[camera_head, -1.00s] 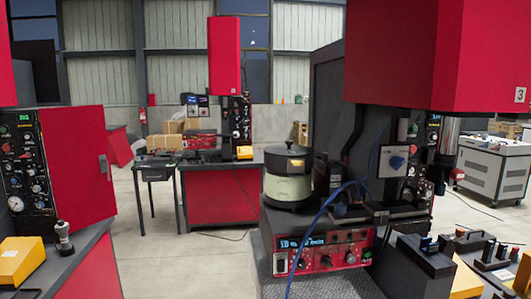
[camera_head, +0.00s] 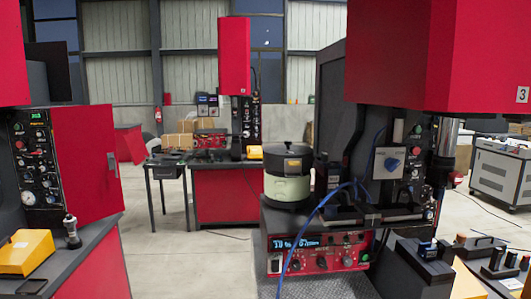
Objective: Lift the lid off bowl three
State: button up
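A round bowl (camera_head: 287,188) with a pale green side stands on a dark ledge of the machine marked 3, right of the picture's middle. A black lid (camera_head: 286,158) with a small knob on top sits on the bowl. My gripper is not in view, and no part of my arm shows.
The red control box (camera_head: 320,254) with a blue display sits below the bowl. A blue hose (camera_head: 313,216) arcs up just right of the bowl. A red cabinet (camera_head: 88,178) stands at the left. Open grey floor (camera_head: 185,262) lies between the cabinet and machine three.

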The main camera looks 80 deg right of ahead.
aim_at(287, 149)
jog(key=u, duration=0.55)
jog(key=k, duration=1.55)
jog(key=z, duration=0.85)
jog(key=i, duration=0.9)
jog(key=z, duration=0.05)
